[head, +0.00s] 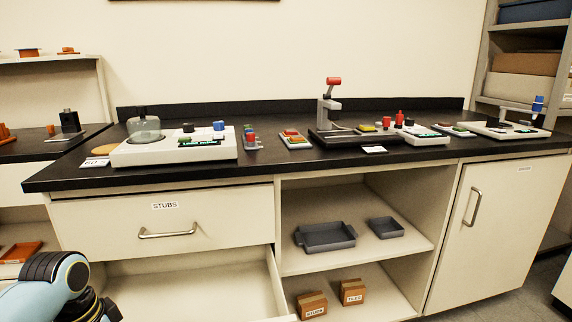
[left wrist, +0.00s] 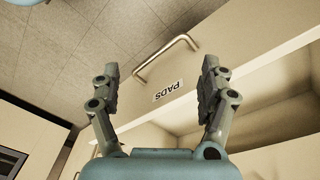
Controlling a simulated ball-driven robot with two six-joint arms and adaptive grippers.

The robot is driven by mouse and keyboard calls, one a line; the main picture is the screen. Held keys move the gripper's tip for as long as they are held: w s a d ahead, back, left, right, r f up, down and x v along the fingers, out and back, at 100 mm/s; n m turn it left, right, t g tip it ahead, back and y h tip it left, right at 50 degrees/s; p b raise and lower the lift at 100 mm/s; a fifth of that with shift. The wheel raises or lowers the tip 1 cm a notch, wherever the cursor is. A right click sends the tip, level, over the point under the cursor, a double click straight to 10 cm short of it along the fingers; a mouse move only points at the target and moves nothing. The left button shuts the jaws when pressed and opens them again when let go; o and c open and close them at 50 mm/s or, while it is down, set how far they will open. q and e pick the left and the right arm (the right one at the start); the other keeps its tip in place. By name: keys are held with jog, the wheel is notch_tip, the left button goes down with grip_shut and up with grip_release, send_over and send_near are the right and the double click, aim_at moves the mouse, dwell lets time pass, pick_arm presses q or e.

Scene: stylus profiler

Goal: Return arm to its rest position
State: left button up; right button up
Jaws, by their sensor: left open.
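My left gripper (left wrist: 158,78) is open and empty in the left wrist view, its two fingers spread wide. Beyond it is a cream front with a metal bar handle (left wrist: 167,58) and a label reading PADS (left wrist: 168,90), upside down in the picture. The handle lies beyond the gap between the fingers, and no finger is closed on it. In the head view a pale blue and black link of my left arm (head: 45,285) shows at the lower left. The left gripper is outside the head view. My right gripper is in neither view.
A drawer (head: 190,285) stands open below the shut STUBS drawer (head: 165,217). The black bench (head: 280,165) holds several instruments. Open shelves hold a grey tray (head: 325,237), a smaller one (head: 386,227) and small boxes (head: 311,304). A shut door (head: 505,225) is at the right.

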pick_arm(q)
jog(key=s+f+n+b, duration=0.1)
jog(key=s+f+n, duration=0.1)
jog(key=s+f, duration=0.9)
jog(key=s+f+n+y+b, duration=0.1)
jog(key=s+f+n+b, duration=0.1)
jog(key=s+f, duration=0.9)
jog(key=s+f+n+b, duration=0.1)
jog(key=s+f, duration=1.1)
jog(key=s, duration=0.9)
jog(key=shift+n+y+b, duration=0.3)
jog(key=shift+n+y, duration=0.1)
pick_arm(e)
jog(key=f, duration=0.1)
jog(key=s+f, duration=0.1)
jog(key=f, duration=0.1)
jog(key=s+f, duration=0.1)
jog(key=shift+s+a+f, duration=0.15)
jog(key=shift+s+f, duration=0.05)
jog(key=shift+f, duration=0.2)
pick_arm(q)
jog(key=shift+c, duration=0.2)
